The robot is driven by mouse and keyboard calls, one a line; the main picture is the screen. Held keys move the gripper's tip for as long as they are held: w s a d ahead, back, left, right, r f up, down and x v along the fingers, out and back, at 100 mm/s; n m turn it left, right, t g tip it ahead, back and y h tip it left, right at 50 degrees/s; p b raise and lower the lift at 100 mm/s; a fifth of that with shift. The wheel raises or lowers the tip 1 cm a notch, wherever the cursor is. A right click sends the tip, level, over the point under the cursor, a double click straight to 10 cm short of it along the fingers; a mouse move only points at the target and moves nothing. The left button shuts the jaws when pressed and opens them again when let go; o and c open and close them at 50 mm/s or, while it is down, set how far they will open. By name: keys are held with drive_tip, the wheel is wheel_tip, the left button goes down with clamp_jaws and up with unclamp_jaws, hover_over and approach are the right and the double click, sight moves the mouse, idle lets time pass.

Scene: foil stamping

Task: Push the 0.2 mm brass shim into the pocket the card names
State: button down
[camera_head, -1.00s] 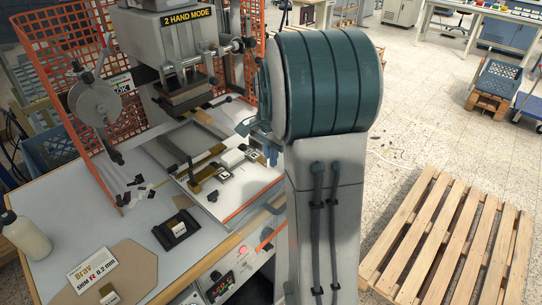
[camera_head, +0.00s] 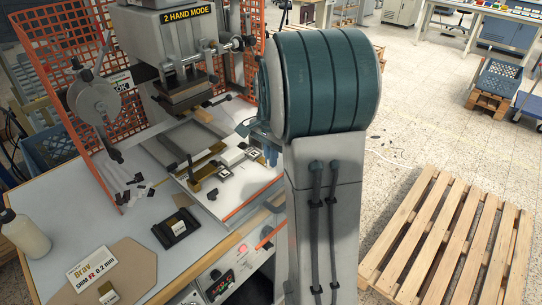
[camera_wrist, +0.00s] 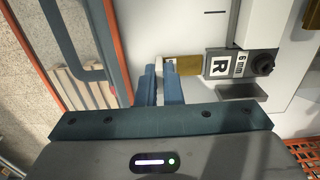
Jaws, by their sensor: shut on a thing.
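My gripper (camera_wrist: 161,84) shows in the wrist view with its two blue fingers close together. A flat brass piece (camera_wrist: 188,65), which looks like the shim, lies at the fingertips and reaches right to a grey block. The block carries a white label (camera_wrist: 220,67) reading "R" and a "6 mm" mark. In the head view my gripper (camera_head: 250,130) is mostly hidden behind my arm, at the right side of the white press bed (camera_head: 225,205). The card (camera_head: 92,262) at the front left reads "Brav SHIM R 0.2 mm", with the R in red.
The stamping press (camera_head: 180,50) stands over the back of the bed, beside an orange mesh guard (camera_head: 60,60). A black holder (camera_head: 176,228), a white bottle (camera_head: 24,236) and small loose pieces are on the bench. A pallet (camera_head: 450,235) lies on the floor at the right.

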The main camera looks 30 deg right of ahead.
drive_tip(key=c, duration=1.5)
unclamp_jaws()
wheel_tip(320, 180, up, 14)
drive_tip(key=shift+b, duration=0.45)
drive_tip(key=shift+f, duration=0.15)
